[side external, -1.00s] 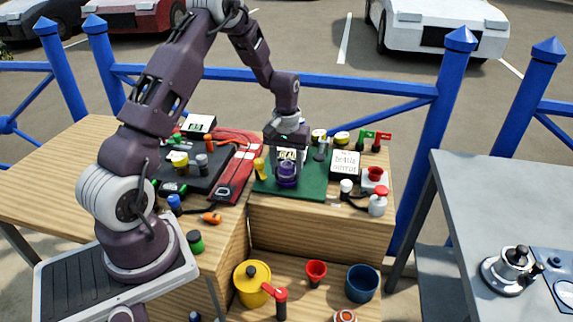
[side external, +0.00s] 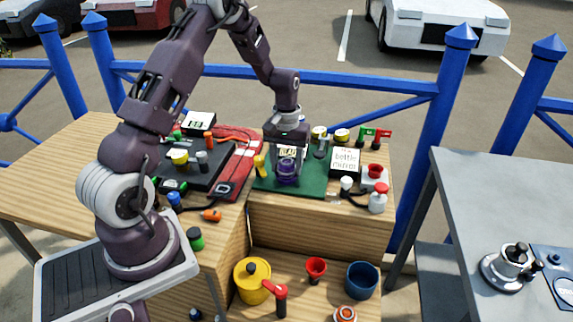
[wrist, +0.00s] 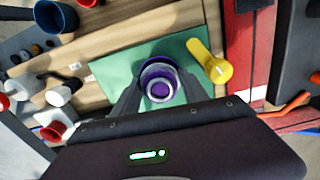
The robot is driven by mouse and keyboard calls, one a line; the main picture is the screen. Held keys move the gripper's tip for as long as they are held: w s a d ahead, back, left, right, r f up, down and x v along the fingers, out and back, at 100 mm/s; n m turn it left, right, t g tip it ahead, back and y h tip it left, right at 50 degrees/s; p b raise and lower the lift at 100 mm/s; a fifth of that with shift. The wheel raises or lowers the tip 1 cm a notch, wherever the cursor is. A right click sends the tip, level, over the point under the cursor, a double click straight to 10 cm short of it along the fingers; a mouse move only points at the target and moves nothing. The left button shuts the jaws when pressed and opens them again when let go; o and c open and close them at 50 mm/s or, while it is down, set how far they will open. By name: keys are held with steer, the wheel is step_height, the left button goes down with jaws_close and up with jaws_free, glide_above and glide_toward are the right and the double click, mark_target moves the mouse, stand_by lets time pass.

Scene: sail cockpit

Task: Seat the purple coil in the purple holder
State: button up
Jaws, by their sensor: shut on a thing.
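The purple coil (wrist: 160,89) is between the two fingers of my gripper (wrist: 160,100) in the wrist view, ringed by a pale rim. In the side external view a purple piece (side external: 288,170) shows at the fingertips of my gripper (side external: 287,165), low over the green mat (side external: 310,184). My gripper is shut on the coil and points down. I cannot tell the purple holder apart from the coil; it may be hidden beneath. Whether the coil touches anything below is not clear.
A yellow piece (side external: 260,166) stands close left of my gripper. A red panel (side external: 238,168) lies left. Bare wood borders the mat.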

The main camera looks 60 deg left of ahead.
stand_by(0.3)
steer(key=shift+r, duration=0.75)
steer(key=shift+f, duration=0.7)
stand_by(0.7)
steer(key=shift+r, duration=0.7)
steer(key=shift+f, duration=0.8)
steer(key=o, duration=1.2)
steer(key=shift+o, duration=0.2)
